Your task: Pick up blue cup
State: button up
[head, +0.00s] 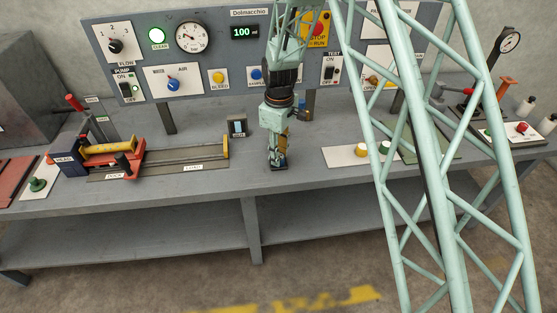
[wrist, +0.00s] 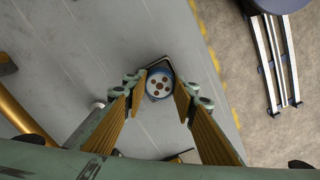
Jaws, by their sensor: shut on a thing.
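My gripper (wrist: 159,88) is shut on a small round thing with a blue-grey side, which I take for the blue cup (wrist: 158,84). In the wrist view its pale top shows several reddish-brown dots, and the yellow fingers lie on both sides of it. It is over or on a dark square piece; I cannot tell whether it touches it. In the head view my gripper (head: 279,158) points down near the front middle of the bench, and the cup is too small and hidden to make out between the fingers.
The grey bench (head: 215,185) has free room around my gripper. A yellow-and-dark fixture (head: 125,155) stands at left. A small display box (head: 237,127) is behind left. A white plate (head: 346,156) with round knobs lies at right. The control panel (head: 205,80) stands behind.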

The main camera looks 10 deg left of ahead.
jog(key=shift+r, duration=0.15)
jog(key=shift+r+p, duration=0.3)
jog(key=shift+r, duration=1.2)
jog(key=shift+s+r, duration=0.15)
jog(key=s+d, duration=0.2)
jog(key=s, duration=0.2)
jog(key=s+d+r, duration=0.1)
jog(key=s+d, duration=0.2)
jog(key=s, duration=0.2)
jog(key=s+d, duration=0.2)
jog(key=s, duration=0.3)
jog(key=shift+d+r+p, duration=0.2)
jog(key=shift+p, duration=0.15)
jog(key=shift+w+d, duration=0.1)
